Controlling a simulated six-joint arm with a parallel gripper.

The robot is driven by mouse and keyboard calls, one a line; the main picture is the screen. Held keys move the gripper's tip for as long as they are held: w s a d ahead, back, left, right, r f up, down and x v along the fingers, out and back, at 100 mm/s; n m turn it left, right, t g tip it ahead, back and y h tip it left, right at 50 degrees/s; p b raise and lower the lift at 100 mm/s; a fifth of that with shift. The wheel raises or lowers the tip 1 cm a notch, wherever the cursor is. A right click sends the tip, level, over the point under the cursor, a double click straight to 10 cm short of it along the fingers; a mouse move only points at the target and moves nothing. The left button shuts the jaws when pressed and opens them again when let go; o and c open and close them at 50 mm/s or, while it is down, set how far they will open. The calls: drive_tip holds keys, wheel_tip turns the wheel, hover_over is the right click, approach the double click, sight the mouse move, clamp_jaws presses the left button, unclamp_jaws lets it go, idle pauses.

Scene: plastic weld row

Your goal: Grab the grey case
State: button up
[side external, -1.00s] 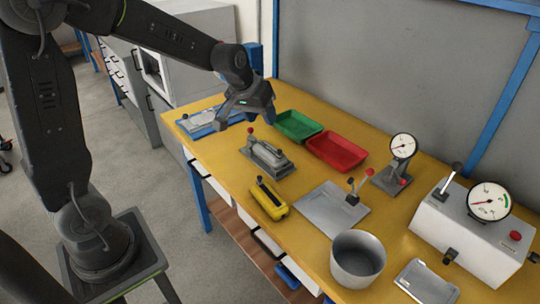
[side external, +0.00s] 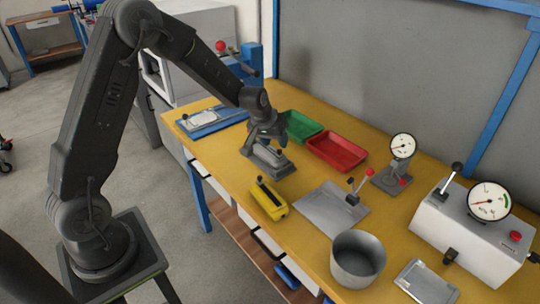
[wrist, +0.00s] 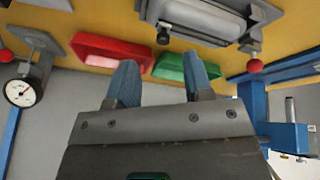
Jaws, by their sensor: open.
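A grey case (wrist: 207,14) lies in a grey clamp fixture (wrist: 248,40) at the top of the wrist view, cut off by the frame edge. In the side view this fixture (side external: 272,166) stands mid-table, and the case in it is largely hidden by my gripper. My gripper (side external: 264,143) is open, pointing down just above and over the rear part of the fixture. In the wrist view its two blue-grey fingers (wrist: 159,68) are apart with nothing between them. I cannot tell the exact gap to the case.
Green (side external: 301,126) and red (side external: 337,151) trays lie close behind. A yellow-black block (side external: 268,199) sits in front. A grey plate with levers (side external: 333,206), a dial gauge (side external: 402,150) and a metal pot (side external: 358,258) stand right. A blue fixture (side external: 212,121) lies left.

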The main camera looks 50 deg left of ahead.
sight(279, 150)
drive_tip(key=x, duration=0.4)
drive_tip(key=shift+w+a+f, duration=0.1)
drive_tip(key=shift+a+f, duration=0.15)
drive_tip(key=shift+f, duration=0.05)
clamp_jaws()
